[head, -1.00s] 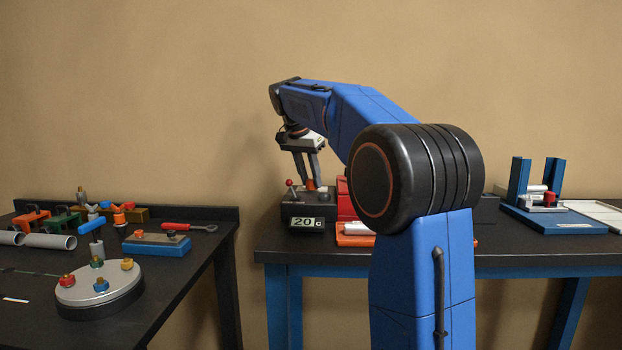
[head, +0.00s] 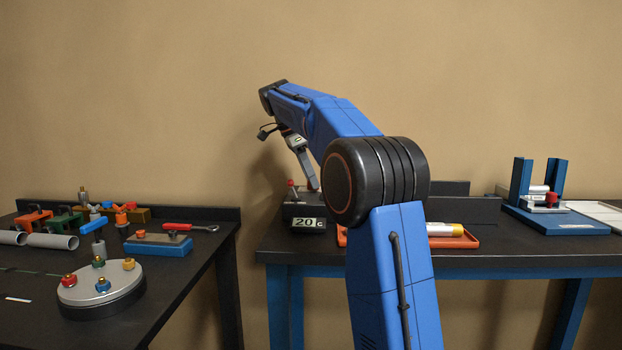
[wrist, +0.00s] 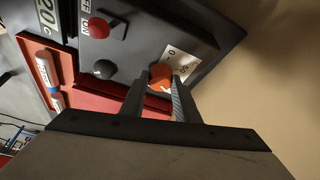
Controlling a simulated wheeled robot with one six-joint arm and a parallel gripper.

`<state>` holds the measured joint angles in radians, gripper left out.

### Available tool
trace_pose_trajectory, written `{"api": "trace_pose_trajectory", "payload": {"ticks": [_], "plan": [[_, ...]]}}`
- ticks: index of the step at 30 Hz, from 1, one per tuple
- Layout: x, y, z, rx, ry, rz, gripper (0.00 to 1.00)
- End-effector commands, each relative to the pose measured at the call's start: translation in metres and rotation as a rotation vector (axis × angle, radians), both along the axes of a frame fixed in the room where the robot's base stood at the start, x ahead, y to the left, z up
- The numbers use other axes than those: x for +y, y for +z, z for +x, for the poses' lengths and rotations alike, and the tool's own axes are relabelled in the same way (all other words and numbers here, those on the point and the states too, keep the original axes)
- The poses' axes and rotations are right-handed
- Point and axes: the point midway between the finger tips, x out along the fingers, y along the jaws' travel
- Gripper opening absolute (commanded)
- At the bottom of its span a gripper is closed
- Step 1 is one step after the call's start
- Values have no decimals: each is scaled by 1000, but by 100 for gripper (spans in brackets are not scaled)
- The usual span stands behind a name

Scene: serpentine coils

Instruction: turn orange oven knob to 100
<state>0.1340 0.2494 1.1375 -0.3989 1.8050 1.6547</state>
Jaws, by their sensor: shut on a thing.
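The orange oven knob (wrist: 160,77) sits on the dark oven panel (wrist: 140,48) in the wrist view, beside a white scale plate (wrist: 182,62) with partly readable numbers. My gripper (wrist: 159,88) is shut on the orange knob, one finger on each side. The knob's exact pointer direction is hard to tell. In the head view the oven display (head: 308,222) reads 20 C. My gripper (head: 314,186) is partly hidden behind my arm there, and the orange knob is not clearly visible.
A red lever knob (wrist: 98,28) with ON/OFF marks and a black knob (wrist: 104,69) are on the same panel, close by. An orange tray (head: 458,241) with a white and yellow cylinder lies right of the oven. A blue fixture (head: 555,218) stands farther right.

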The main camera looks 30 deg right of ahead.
Motion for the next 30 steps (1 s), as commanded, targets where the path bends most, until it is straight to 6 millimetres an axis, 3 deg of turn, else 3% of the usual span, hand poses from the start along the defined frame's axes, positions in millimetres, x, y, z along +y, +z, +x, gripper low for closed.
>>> {"api": "trace_pose_trajectory", "payload": {"ticks": [17, 18, 20, 30], "plan": [[0, 0, 1, -1, -30, 1, 6], [0, 0, 1, -1, -30, 1, 35], [0, 0, 1, -1, -30, 1, 47], [0, 2, -1, -1, -31, 1, 47]]}}
